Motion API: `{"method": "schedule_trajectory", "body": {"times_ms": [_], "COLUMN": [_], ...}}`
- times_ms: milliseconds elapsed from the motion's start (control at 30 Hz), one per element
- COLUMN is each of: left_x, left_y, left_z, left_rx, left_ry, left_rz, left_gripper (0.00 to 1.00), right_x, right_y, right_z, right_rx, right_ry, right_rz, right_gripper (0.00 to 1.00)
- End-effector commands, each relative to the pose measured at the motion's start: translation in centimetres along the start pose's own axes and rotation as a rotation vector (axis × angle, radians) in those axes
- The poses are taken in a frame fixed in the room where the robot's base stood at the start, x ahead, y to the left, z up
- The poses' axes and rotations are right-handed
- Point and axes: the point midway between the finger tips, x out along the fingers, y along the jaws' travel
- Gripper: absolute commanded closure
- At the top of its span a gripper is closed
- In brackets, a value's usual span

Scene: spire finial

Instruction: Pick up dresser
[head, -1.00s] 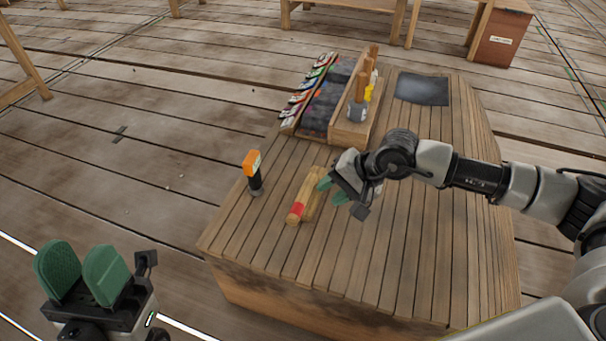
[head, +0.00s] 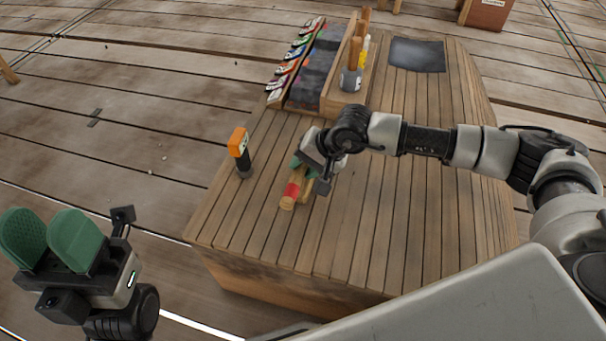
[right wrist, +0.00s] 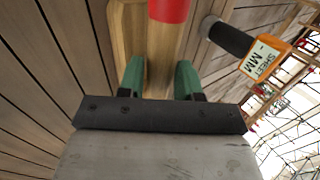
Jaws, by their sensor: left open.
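The dresser, a wooden tool with a red band (head: 291,190), lies on the plank-topped bench. In the right wrist view the dresser (right wrist: 166,50) runs away between the two green fingers, its red band at the top edge. My right gripper (head: 303,167) is low over the dresser's far part and hides it in the head view. Its fingers (right wrist: 160,72) are apart, one towards each side of the wood; I cannot tell whether they touch it. My left gripper (head: 46,240) is open and empty, off the bench at the lower left.
An orange-topped black gauge (head: 240,152) stands left of the dresser. A rack of colourful items (head: 290,66) and a wooden holder with tools (head: 352,70) stand at the back. A dark sheet (head: 417,55) lies at back right. The bench's right side (head: 420,210) is clear.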

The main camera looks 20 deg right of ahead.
Motion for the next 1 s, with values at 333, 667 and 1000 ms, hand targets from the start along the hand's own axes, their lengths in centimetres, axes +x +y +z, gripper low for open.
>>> {"method": "schedule_trajectory", "body": {"times_ms": [333,667,1000], "left_x": [0.36,0.37,0.86], "left_y": [-0.03,-0.02,-0.01], "left_z": [0.24,0.23,0.0], "left_rx": [0.003,0.003,0.002], "left_ry": [0.02,0.021,0.028], "left_rz": [0.009,0.009,0.008], "left_gripper": [0.57,0.57,0.57], "right_x": [1.61,1.54,0.71], "right_y": [-0.03,-0.09,-0.64], "right_z": [-0.06,-0.08,-0.1], "right_rx": [0.0,0.0,0.0], "right_ry": [-0.001,0.0,0.0], "right_rz": [-0.002,-0.003,-0.003], "right_gripper": [0.66,1.0,1.0]}}
